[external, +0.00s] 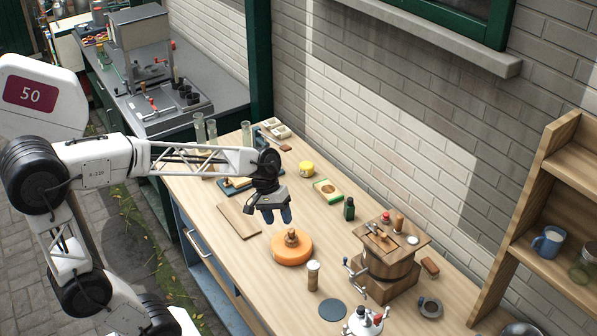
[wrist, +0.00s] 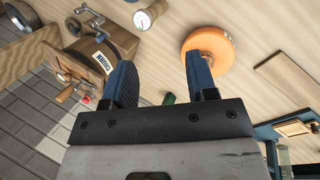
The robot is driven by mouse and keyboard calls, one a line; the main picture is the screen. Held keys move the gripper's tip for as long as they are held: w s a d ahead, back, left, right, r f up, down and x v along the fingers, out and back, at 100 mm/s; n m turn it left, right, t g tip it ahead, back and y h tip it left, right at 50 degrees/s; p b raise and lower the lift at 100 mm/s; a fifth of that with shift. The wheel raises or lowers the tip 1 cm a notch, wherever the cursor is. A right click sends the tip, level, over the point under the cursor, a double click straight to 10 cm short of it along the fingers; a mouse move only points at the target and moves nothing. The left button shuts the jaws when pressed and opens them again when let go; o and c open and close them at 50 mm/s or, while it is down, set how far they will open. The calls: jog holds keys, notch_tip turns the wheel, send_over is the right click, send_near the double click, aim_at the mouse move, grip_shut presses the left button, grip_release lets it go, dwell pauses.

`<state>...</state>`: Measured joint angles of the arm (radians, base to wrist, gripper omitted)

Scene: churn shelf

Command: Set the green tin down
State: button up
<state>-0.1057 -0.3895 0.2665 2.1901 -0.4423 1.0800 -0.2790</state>
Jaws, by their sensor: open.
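A small dark green container with a dark top (external: 349,209), which looks like the green tin, stands upright on the wooden table (external: 228,290) near the wall. A green-edged flat box (external: 328,191) lies just behind it. In the wrist view a bit of green (wrist: 168,98) shows between my fingers, mostly hidden by the gripper body. My gripper (external: 277,216) is open and empty, above the table near the orange round block (external: 291,249). The green container is apart from it, to its right. The wrist view shows both blue fingers spread (wrist: 163,78).
A wooden churn (external: 388,262) with a crank stands at the right. A shelf (external: 540,225) with a blue mug (external: 549,241) is at far right.

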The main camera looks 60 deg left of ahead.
jog(key=s+a+f+m+t+y, duration=0.1)
jog(key=s+m+y, duration=0.3)
jog(key=s, duration=1.2)
jog(key=shift+s+a+f+m+t, duration=0.2)
jog(key=shift+s+f+m+t, duration=0.25)
jog(key=shift+m, duration=1.05)
jog(key=shift+w+f, duration=0.1)
jog(key=shift+w, duration=0.05)
